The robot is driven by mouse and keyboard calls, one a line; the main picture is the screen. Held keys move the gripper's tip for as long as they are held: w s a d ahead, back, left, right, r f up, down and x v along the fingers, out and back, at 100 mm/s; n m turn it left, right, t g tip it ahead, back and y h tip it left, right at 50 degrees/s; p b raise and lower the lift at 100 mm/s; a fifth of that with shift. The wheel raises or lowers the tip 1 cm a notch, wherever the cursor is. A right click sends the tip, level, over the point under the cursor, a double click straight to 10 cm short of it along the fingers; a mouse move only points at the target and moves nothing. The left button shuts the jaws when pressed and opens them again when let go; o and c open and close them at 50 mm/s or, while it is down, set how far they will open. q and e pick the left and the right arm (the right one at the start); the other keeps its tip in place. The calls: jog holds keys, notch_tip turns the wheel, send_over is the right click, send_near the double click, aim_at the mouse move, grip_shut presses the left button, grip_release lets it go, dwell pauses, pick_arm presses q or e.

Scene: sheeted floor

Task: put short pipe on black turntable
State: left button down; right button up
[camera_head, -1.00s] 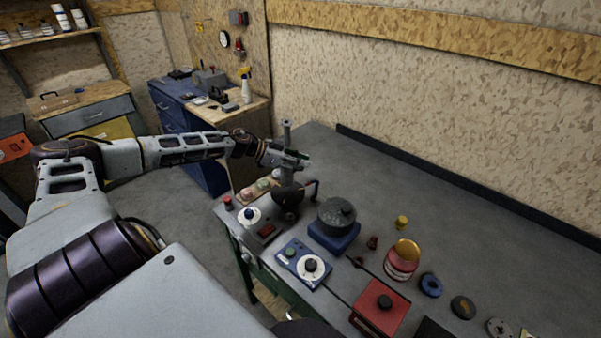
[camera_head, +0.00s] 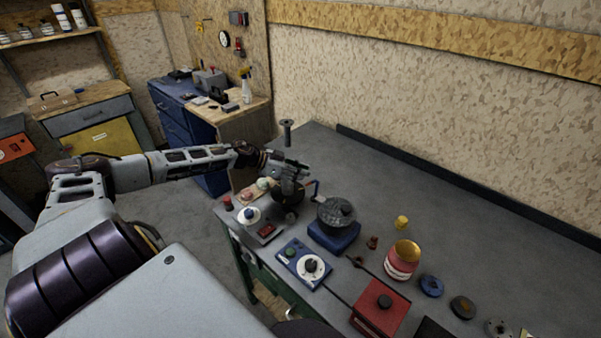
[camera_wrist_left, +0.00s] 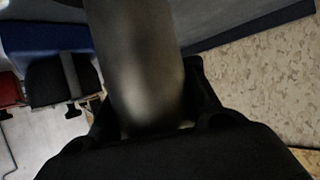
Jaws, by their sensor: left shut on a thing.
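The short pipe (camera_head: 287,133) is a grey tube with a wider top, standing roughly upright above my left gripper (camera_head: 290,172). The left wrist view shows the same grey tube (camera_wrist_left: 140,60) large and close, between the dark fingers of my left gripper (camera_wrist_left: 155,128). The gripper is shut on it, over the far left part of the bench. I cannot tell for certain which thing is the black turntable; a dark round object (camera_head: 285,193) sits just below the gripper, partly hidden. A black round piece (camera_head: 336,210) sits on a blue base to its right. My right gripper is not in view.
The grey bench (camera_head: 470,235) is clear towards the wall. A white disc (camera_head: 243,214) is near the left edge.

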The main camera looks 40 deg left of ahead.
pick_arm(q)
jog(key=c, duration=1.1)
grip_release()
jog(key=shift+r, duration=0.1)
jog(key=shift+s+a, duration=0.1)
jog(key=shift+s, duration=0.05)
jog(key=shift+s+a+r, duration=0.15)
jog(key=shift+s, duration=0.05)
jog(key=p+v, duration=0.6)
jog(key=v, duration=0.1)
dwell(0.4)
jog(key=shift+s+r+p, duration=0.15)
jog(key=shift+p, duration=0.15)
